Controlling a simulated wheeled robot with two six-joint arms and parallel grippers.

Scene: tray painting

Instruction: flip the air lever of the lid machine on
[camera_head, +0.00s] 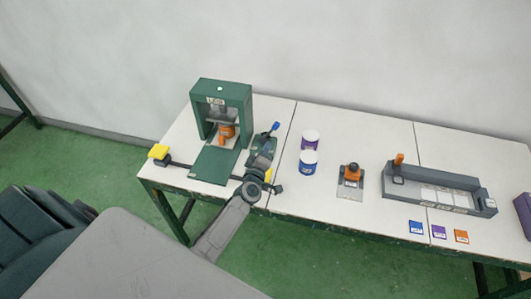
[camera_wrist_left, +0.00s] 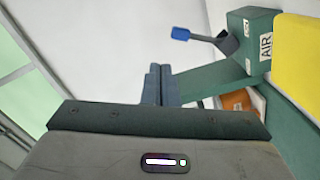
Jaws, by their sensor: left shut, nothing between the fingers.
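The lid machine (camera_head: 236,95) is a green frame on the left table, with an orange part (camera_head: 226,131) inside. At its right side is the air lever, a dark bar with a blue tip (camera_head: 274,127). In the left wrist view the blue tip (camera_wrist_left: 181,34) sticks out left from a green box (camera_wrist_left: 248,38) marked AIR. My left gripper (camera_head: 266,152) is in front of the air box and partly covers it. Its fingers (camera_wrist_left: 160,75) are shut and empty, with a visible gap to the blue tip. My right gripper is not in view.
A yellow block (camera_head: 158,152) sits left of the machine; another yellow surface (camera_wrist_left: 302,65) is close beside the air box.

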